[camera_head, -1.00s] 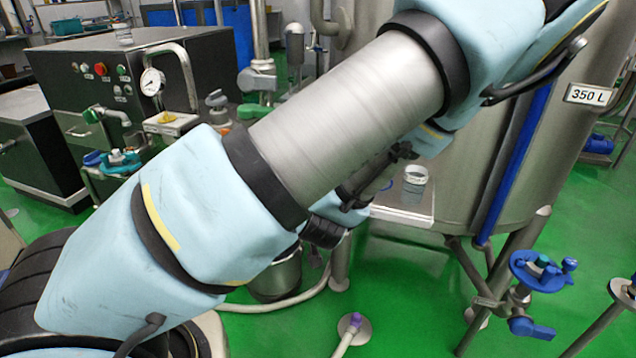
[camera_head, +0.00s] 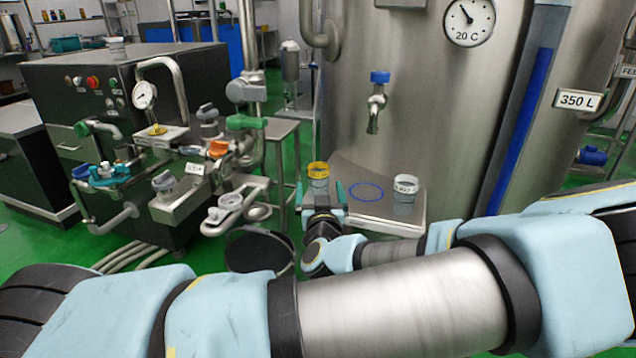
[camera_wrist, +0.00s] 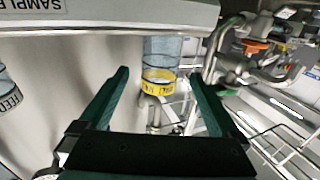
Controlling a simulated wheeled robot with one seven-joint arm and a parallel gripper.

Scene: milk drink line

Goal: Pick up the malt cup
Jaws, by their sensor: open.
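The malt cup, taken to be the clear cup with a yellow band (camera_head: 318,172), stands at the left end of a steel shelf (camera_head: 408,228) on the tank. Its label is hard to read. In the wrist view the cup (camera_wrist: 161,62) appears inverted, straight ahead between the finger lines. My gripper (camera_head: 320,194) is open, with its green fingers spread on either side of the cup's line. The wrist view shows my gripper's fingers (camera_wrist: 159,80) with clear gaps to the cup on both sides. Whether the fingertips reach alongside it is unclear.
A clear cup with a white band (camera_head: 405,190) stands at the shelf's right; it also shows at the left of the wrist view (camera_wrist: 8,92). A blue ring (camera_head: 367,191) marks bare shelf between the cups. Valves and pipes (camera_head: 230,200) crowd the left.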

